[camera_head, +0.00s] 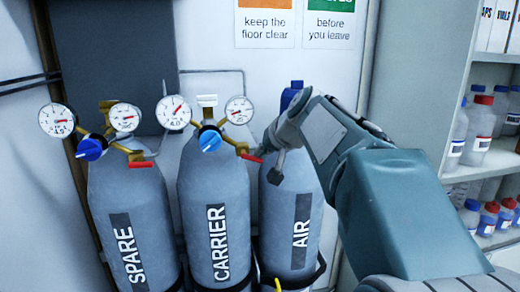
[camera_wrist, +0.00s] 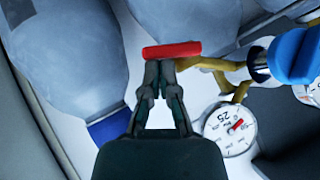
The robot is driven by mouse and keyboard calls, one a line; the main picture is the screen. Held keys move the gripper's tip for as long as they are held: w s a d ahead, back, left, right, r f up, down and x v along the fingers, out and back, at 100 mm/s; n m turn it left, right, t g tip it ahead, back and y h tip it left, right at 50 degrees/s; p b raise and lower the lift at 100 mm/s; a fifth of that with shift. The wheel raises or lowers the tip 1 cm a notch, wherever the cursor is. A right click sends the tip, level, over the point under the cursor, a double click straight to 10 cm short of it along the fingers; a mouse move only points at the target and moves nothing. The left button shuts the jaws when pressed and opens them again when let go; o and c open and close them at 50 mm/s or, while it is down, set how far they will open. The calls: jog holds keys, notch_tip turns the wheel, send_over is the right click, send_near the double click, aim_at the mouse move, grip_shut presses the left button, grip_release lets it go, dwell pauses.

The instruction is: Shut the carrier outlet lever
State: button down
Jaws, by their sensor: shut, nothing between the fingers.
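The carrier cylinder (camera_head: 212,195) stands in the middle, with a brass regulator, two round gauges and a blue knob (camera_head: 210,139). Its red outlet lever (camera_head: 250,157) sticks out at the regulator's right side. In the wrist view the red lever (camera_wrist: 172,50) lies crosswise at the end of a brass stem, just beyond the fingertips. My gripper (camera_head: 266,150) is at the right of the lever, in front of the air cylinder. In the wrist view my gripper (camera_wrist: 160,66) is shut and empty, its tips at or very near the lever; I cannot tell whether they touch.
The spare cylinder (camera_head: 125,215) stands at the left with its own regulator and red lever (camera_head: 141,165). The air cylinder (camera_head: 292,220) stands at the right, partly behind my arm. Shelves with bottles (camera_head: 480,125) are at the far right. A gauge (camera_wrist: 230,128) is close right of the fingers.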

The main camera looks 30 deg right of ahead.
jog(key=f+m+t+y, duration=0.2)
jog(key=y, duration=0.1)
jog(key=shift+d+m+y, duration=0.2)
jog(key=shift+m+y, duration=0.1)
jog(key=f+m+t+y, duration=0.1)
jog(key=m+t+y, duration=0.1)
jog(key=shift+w+a+f+m+y, duration=0.1)
jog(key=shift+a+f+m+y, duration=0.2)
jog(key=shift+a+f+y, duration=0.1)
jog(key=shift+r, duration=0.15)
